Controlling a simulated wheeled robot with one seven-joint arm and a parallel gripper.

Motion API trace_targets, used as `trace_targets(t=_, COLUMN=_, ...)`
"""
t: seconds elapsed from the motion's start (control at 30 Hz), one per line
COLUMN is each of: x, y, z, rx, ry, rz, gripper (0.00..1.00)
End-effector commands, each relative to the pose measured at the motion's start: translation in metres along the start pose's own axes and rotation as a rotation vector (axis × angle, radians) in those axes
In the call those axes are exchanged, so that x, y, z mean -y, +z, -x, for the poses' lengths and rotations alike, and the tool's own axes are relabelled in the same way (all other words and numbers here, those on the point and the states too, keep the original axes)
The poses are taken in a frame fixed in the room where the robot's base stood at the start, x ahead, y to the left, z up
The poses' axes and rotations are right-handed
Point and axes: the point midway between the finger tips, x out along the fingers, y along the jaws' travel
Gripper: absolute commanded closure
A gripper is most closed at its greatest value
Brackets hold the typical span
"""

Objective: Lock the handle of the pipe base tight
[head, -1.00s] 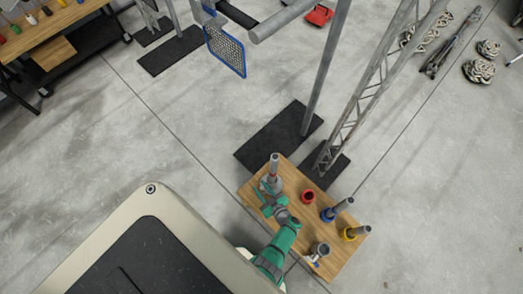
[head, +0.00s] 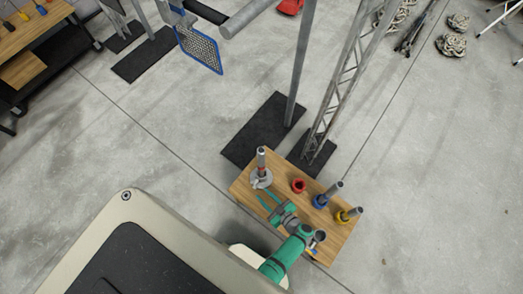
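A grey pipe with a reddish band stands upright in a round grey pipe base (head: 261,180) at the left end of the small wooden table in the head view. The handle on this base is too small to make out clearly. My gripper (head: 265,196) is just below and right of the base in the picture. Its two green fingers point toward the base and look spread apart, with nothing visible between them. A small gap seems to show between the fingertips and the base, but I cannot tell the height.
The wooden table (head: 241,186) also holds a red ring (head: 298,185), a blue base with a pipe (head: 328,195) and a yellow base with a pipe (head: 348,215). Another grey part (head: 318,237) is partly behind my arm. A truss (head: 328,110) and a pole (head: 299,70) stand behind the table.

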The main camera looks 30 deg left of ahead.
Motion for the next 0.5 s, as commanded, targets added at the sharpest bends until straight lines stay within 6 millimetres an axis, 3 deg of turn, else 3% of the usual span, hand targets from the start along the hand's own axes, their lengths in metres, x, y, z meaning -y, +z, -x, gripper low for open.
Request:
trace_targets(t=0.23, x=0.0012, y=-0.0005, z=-0.0001, rx=0.000, ry=-0.004, rz=0.001, gripper=0.70)
trace_targets(t=0.27, x=0.0013, y=-0.0006, z=-0.0002, rx=0.000, ry=-0.005, rz=0.002, gripper=0.67)
trace_targets(t=0.33, x=0.0017, y=-0.0010, z=-0.0009, rx=0.001, ry=-0.008, rz=-0.001, gripper=0.51)
trace_targets(t=0.5, x=0.0068, y=-0.0042, z=-0.0075, rx=0.038, ry=-0.065, rz=-0.077, gripper=0.51)
